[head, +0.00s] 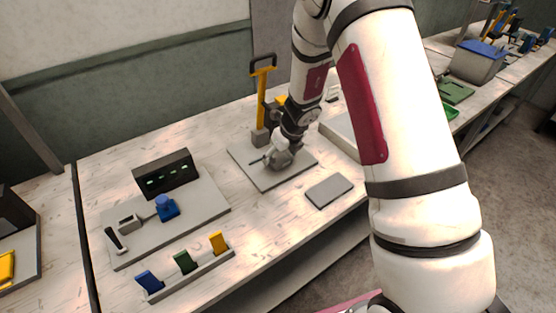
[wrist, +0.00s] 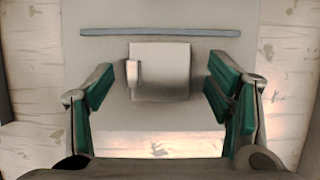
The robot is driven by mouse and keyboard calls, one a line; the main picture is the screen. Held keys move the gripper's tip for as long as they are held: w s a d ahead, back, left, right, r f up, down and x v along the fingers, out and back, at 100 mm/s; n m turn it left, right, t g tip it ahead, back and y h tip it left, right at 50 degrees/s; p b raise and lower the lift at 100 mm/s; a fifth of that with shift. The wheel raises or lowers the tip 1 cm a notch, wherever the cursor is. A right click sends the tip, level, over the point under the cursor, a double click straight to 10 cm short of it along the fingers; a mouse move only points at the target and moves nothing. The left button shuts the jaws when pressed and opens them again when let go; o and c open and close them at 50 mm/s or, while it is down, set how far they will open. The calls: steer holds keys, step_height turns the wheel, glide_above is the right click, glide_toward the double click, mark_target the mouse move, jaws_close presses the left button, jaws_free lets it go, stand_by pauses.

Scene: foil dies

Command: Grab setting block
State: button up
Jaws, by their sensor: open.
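A light grey block (wrist: 165,72), which I take to be the setting block, sits on a grey plate (wrist: 205,17) in the wrist view. A small raised tab stands at its left side. My gripper (wrist: 159,88) is open, with one green-padded finger on each side of the block and a gap on both sides. In the head view my gripper (head: 281,157) is low over the grey plate (head: 270,182) near the middle of the bench. The gripper largely hides the block there.
A flat grey pad (head: 329,190) lies to the right. At left are a board (head: 205,208) with a black display box (head: 166,173) and blue piece (head: 167,208), and a rack (head: 190,275) with coloured tabs.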

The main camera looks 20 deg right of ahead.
mark_target(279, 160)
steer(key=shift+w+f, duration=0.1)
steer(key=shift+f, duration=0.1)
steer(key=c, duration=1.7)
steer(key=shift+r, duration=0.15)
steer(key=shift+w+r, duration=0.1)
steer(key=shift+r, duration=0.75)
steer(key=shift+b+v, duration=0.35)
steer(key=shift+v, duration=0.55)
steer(key=s+b, duration=0.1)
steer(key=s, duration=0.3)
steer(key=s+b, duration=0.2)
steer(key=s, duration=0.2)
steer(key=s+r+b, duration=0.1)
steer(key=s, duration=0.3)
steer(key=shift+s+a, duration=0.15)
steer(key=shift+s, duration=0.25)
steer(key=shift+s+r+p, duration=0.2)
steer(key=shift+s+p, duration=0.6)
steer(key=shift+s, duration=0.55)
